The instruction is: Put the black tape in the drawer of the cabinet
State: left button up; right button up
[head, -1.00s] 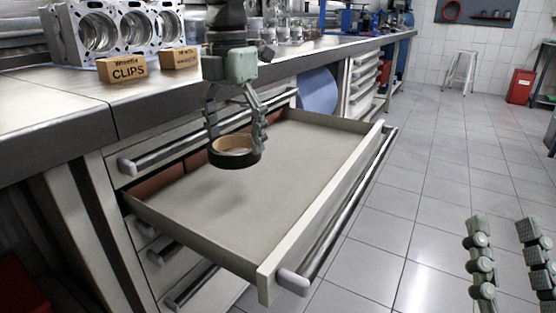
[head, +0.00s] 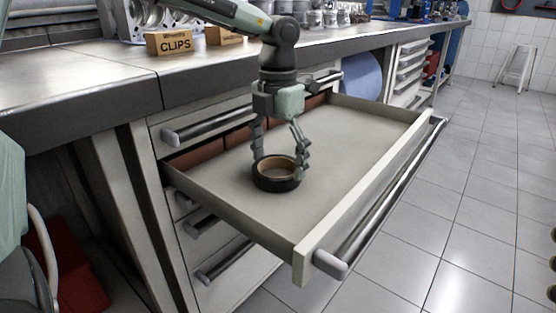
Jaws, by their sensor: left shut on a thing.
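The black tape (head: 276,183) is a roll with a tan inner core. It is inside the outline of the open drawer (head: 352,178), at or just above its floor; I cannot tell whether it touches. My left gripper (head: 279,158) points down from above, its fingers shut on the tape's ring. The drawer is pulled out from the cabinet (head: 214,245) under the workbench. Of my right gripper (head: 552,264) only a sliver shows at the right edge.
Brown boxes (head: 203,153) lie at the drawer's back left. The drawer's front panel and long handle (head: 395,195) stick out over the tiled floor. A CLIPS box (head: 169,43) and engine parts stand on the workbench (head: 75,75). Most of the drawer floor is clear.

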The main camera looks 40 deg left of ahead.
pick_arm(q)
jog(key=shift+f, duration=0.1)
pick_arm(e)
jog(key=shift+s, duration=0.1)
pick_arm(q)
jog(key=o, duration=1.1)
pick_arm(e)
jog(key=shift+s+d+r, duration=0.1)
jog(key=shift+r, duration=0.05)
pick_arm(q)
jog(key=shift+r, duration=0.35)
notch_tip(320, 180, up, 12)
jog(key=p, duration=0.2)
jog(key=shift+f, duration=0.2)
pick_arm(e)
jog(key=w+a+f+g, duration=0.1)
jog(key=w+f+g, duration=0.1)
jog(key=f+g, duration=0.1)
jog(key=shift+w+a+f+h, duration=0.1)
jog(key=shift+w+a+h, duration=0.2)
jog(key=shift+w+a, duration=0.1)
